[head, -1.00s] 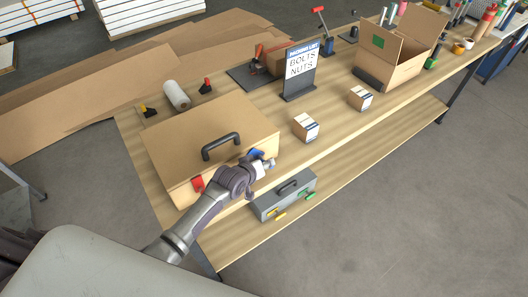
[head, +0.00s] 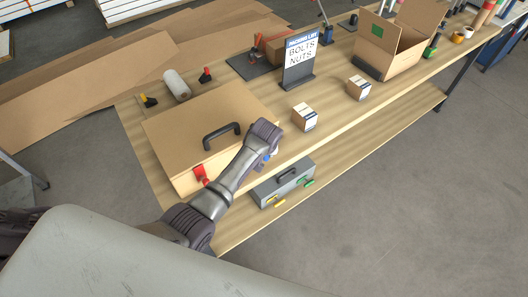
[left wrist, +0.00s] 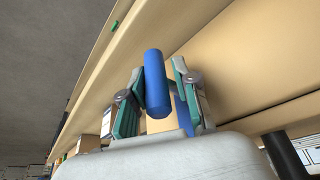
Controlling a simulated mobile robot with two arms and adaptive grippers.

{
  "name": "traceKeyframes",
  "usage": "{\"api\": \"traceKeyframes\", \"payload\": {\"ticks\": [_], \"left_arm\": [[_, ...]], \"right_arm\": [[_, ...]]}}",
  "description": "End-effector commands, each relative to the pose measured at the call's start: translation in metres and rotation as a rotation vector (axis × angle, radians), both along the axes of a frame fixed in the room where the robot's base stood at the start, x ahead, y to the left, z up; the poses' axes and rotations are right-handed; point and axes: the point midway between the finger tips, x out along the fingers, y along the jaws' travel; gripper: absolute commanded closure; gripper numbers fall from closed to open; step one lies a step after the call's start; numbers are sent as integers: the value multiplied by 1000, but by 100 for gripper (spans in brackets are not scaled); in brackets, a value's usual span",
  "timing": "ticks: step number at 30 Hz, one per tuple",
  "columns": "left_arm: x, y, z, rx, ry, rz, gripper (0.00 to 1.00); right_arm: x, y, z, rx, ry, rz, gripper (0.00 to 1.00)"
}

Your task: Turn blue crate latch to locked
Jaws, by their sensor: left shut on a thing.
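The crate (head: 185,115) is a tan box with a black carry handle (head: 222,135) on its lid, standing on the wooden workbench. A red latch (head: 200,174) is on the left of its front side. The blue latch (head: 273,153) is at the right of the front, mostly hidden by my left arm in the head view. In the left wrist view, its blue round handle (left wrist: 155,80) stands between the fingers of my left gripper (left wrist: 157,85), which is shut on it. The latch's exact angle is hard to tell. My right gripper is out of view.
Two small cartons (head: 304,117) stand to the right of the crate. A packing list sign (head: 299,62) and an open cardboard box (head: 395,50) are farther back. A grey toolbox (head: 282,185) sits on the lower shelf, below my left arm.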

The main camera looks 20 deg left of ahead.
Motion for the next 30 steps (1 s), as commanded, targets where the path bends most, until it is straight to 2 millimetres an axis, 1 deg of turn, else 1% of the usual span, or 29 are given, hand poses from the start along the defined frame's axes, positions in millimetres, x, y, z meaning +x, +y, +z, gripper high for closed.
{"api": "traceKeyframes", "payload": {"ticks": [1,15,16,18,19,30], "left_arm": [[6,-5,6,-1,-12,-9,100],[6,-5,6,6,-2,-10,100],[6,-5,6,6,-2,-10,68],[6,-5,6,6,-2,-10,57],[6,-5,6,7,-2,-9,52],[4,-2,5,9,3,-5,52]], "right_arm": [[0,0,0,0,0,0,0],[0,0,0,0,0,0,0],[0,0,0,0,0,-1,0],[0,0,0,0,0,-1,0],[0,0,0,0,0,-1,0],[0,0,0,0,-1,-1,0]]}}
